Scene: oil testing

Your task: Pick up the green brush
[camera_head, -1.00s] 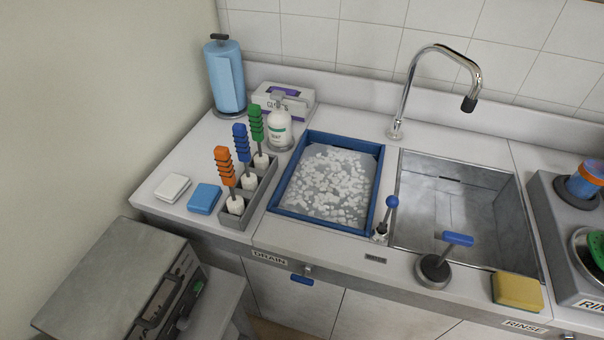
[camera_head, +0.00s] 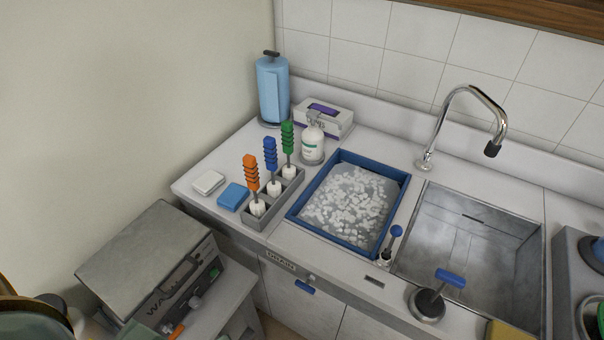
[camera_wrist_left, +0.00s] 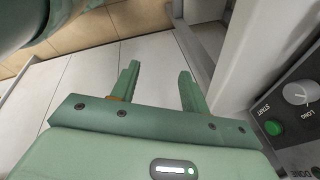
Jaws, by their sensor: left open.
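The green brush (camera_head: 288,137) stands upright, handle up, in the rear slot of a grey holder (camera_head: 262,222) on the counter. A blue brush (camera_head: 271,155) and an orange brush (camera_head: 251,173) stand in the same holder, nearer the front. My left gripper (camera_wrist_left: 158,82) shows in the left wrist view, its two green fingers apart with nothing between them. My right gripper is not seen.
A soap bottle (camera_head: 313,142) stands close behind the green brush, right of it. A blue-rimmed tray (camera_head: 378,163) lies right of the holder. White (camera_head: 208,182) and blue (camera_head: 233,196) pads lie left. A boxy machine (camera_head: 150,250) stands lower left.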

